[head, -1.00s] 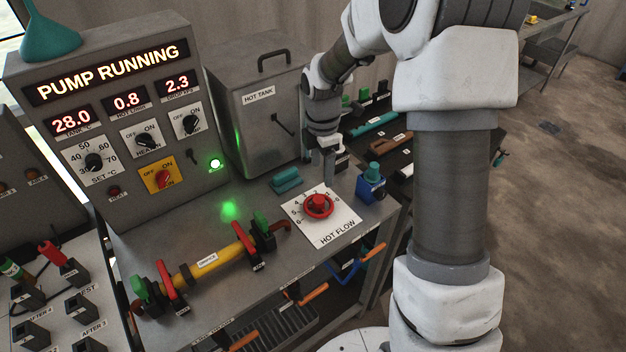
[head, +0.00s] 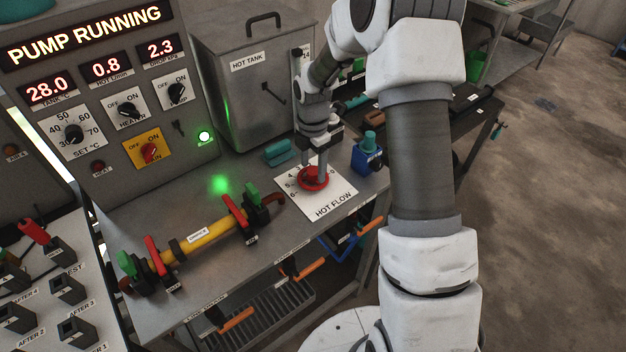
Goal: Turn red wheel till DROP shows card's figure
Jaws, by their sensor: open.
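The red wheel (head: 313,179) sits on the white HOT FLOW plate (head: 334,203) on the bench. My gripper (head: 320,172) points down at the wheel, its fingers at the wheel's rim and partly covering it. The fingers are open; I cannot tell whether they touch the wheel. The DROP display (head: 160,50) on the grey panel reads 2.3. The display left of it (head: 106,68) reads 0.8, and the far-left one (head: 49,92) reads 28.0. A small white label (head: 305,51) beside the tank seems to read 14, partly hidden by my arm; I cannot tell if it is the card.
The HOT TANK (head: 255,85) stands behind the wheel. A teal block (head: 278,152) lies left of the plate and a blue valve block (head: 367,153) stands to its right. A yellow pipe (head: 207,235) with red and green handles crosses the bench front-left.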

